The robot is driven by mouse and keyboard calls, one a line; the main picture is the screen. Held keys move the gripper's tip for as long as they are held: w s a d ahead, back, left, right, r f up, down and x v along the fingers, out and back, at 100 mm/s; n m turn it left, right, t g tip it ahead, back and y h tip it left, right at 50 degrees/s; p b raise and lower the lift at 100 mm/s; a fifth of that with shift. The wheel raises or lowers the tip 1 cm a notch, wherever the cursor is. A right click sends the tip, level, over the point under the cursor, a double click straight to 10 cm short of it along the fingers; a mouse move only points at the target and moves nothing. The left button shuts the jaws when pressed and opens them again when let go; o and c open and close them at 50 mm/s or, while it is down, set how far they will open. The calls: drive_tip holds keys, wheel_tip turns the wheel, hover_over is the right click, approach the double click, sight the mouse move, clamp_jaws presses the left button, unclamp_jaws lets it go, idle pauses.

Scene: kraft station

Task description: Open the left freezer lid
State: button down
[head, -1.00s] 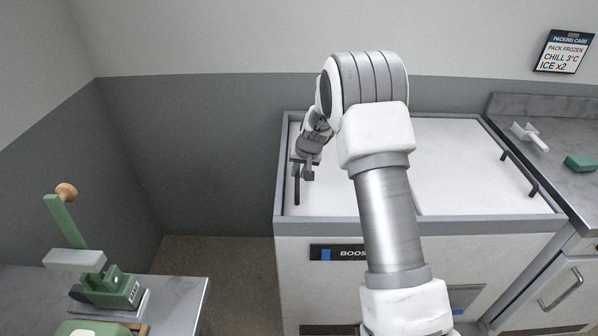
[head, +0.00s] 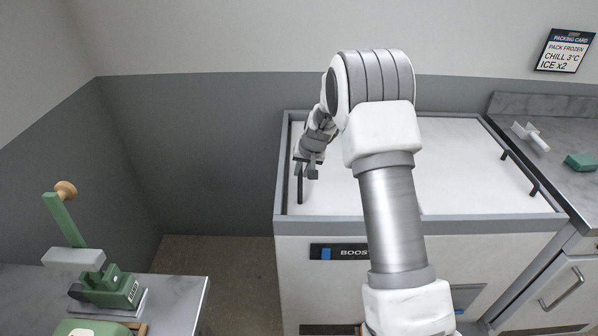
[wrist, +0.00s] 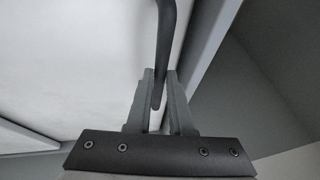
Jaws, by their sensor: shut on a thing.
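The chest freezer (head: 345,262) has a white top inside a grey rim. The left lid (head: 335,197) is the white panel on its left side; my arm covers much of it. Its dark bar handle (head: 300,190) runs along the lid's left edge. My gripper (head: 307,170) is at this handle, pointing down. In the wrist view, my gripper (wrist: 161,92) has its two fingers on either side of the handle (wrist: 166,40), shut on it. A narrow strip shows between the handle and the left rim.
A second dark handle (head: 519,175) is on the freezer's right side. A counter (head: 560,135) with a white tool (head: 530,136) and a green block (head: 580,162) adjoins on the right. A bench (head: 180,300) with a green lever device (head: 105,285) stands front left.

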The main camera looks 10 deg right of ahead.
drive_tip(key=s+d+b, duration=0.2)
drive_tip(key=d, duration=0.7)
drive_tip(key=s+d+b, duration=0.2)
drive_tip(key=d, duration=0.8)
drive_tip(key=s+d+b, duration=0.2)
drive_tip(key=d, duration=0.8)
drive_tip(key=shift+d, duration=0.15)
drive_tip(key=c, duration=0.8)
unclamp_jaws()
drive_tip(key=p+v, duration=0.1)
drive_tip(key=v, duration=1.6)
drive_tip(key=shift+r, duration=0.2)
